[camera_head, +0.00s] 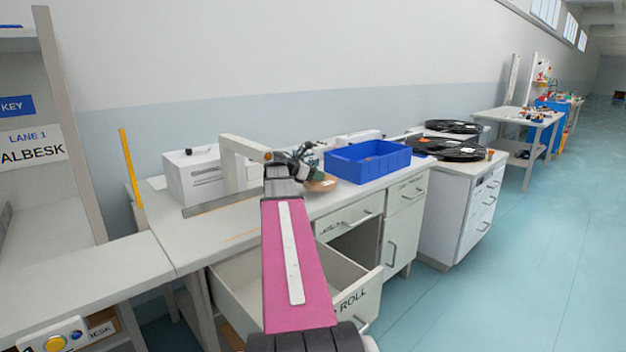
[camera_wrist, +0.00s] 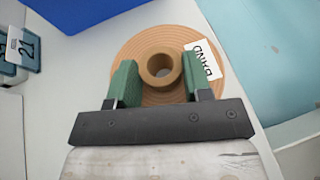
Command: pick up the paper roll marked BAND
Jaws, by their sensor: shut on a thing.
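The paper roll (camera_wrist: 147,42) is a flat tan coil with a raised ring-shaped core in its middle. A white label on its right part reads BAND, turned about in the wrist view. My gripper (camera_wrist: 158,65) has its green fingers on both sides of the core and is shut on it. In the head view the tan roll (camera_head: 322,184) shows in part at my gripper (camera_head: 300,168), over the worktop near its front edge. My arm hides part of the scene there. I cannot tell whether the roll touches the worktop.
A blue bin (camera_head: 368,163) stands just right of the roll. A white box (camera_head: 192,176) stands at the left. An open drawer (camera_head: 345,270) juts out below my arm. Black reels (camera_head: 447,148) lie on the cabinet at right; the floor there is clear.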

